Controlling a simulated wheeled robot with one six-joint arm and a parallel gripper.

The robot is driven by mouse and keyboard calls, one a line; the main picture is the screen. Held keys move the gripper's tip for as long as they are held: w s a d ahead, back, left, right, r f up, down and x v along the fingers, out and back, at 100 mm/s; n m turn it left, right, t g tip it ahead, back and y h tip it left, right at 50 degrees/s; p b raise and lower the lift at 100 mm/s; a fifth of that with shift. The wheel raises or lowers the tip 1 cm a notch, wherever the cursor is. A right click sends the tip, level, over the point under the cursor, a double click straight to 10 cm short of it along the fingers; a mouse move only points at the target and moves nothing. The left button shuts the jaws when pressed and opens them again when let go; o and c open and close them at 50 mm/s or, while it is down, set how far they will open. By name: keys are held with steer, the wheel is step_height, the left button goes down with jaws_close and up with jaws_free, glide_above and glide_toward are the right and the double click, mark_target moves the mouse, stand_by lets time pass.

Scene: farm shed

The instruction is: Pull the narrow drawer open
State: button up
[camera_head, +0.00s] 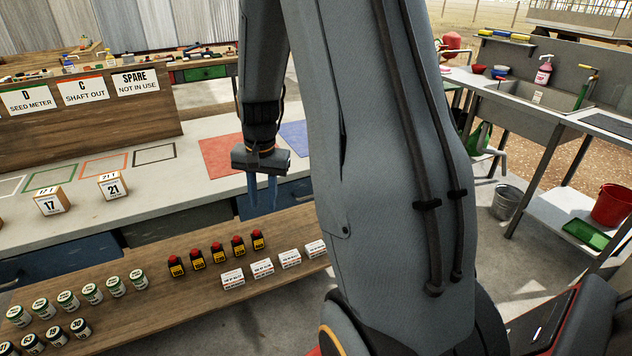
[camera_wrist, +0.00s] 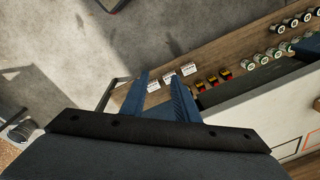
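Dark blue drawer fronts line the bench below its pale top. One (camera_head: 285,194) is behind and to the right of my gripper (camera_head: 262,198), partly hidden by my arm. Which front is the narrow drawer I cannot tell. My gripper points down at the bench's front edge, its two blue fingers apart with nothing seen between them. In the wrist view my gripper (camera_wrist: 160,80) also shows its fingers apart. A blue-grey front lies partly hidden behind the fingers.
A wooden shelf (camera_head: 130,317) with jars, red-capped bottles and white boxes runs close in front of the drawers. Numbered blocks (camera_head: 52,201) and a red mat (camera_head: 222,156) are on the bench top. A sink bench (camera_head: 530,105) and grey bucket (camera_head: 506,202) stand at right.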

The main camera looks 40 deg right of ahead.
steer(key=w+d+f+m+p, duration=0.15)
steer(key=w+d+m, duration=0.35)
steer(key=d, duration=0.5)
steer(key=m+t+p, duration=0.1)
steer(key=m+p, duration=0.3)
steer(key=m, duration=0.2)
glide_toward(316, 195)
steer(key=shift+h, duration=0.3)
steer(key=shift+w+a+f+p, duration=0.1)
steer(key=shift+w+f+p, duration=0.25)
steer(key=shift+f, duration=0.8)
steer(key=shift+w+f+p, duration=0.3)
steer(key=shift+f, duration=0.8)
steer(key=shift+w+a+f+p, duration=0.1)
steer(key=shift+w+f+p, duration=0.25)
steer(key=shift+f, duration=0.8)
jaws_close()
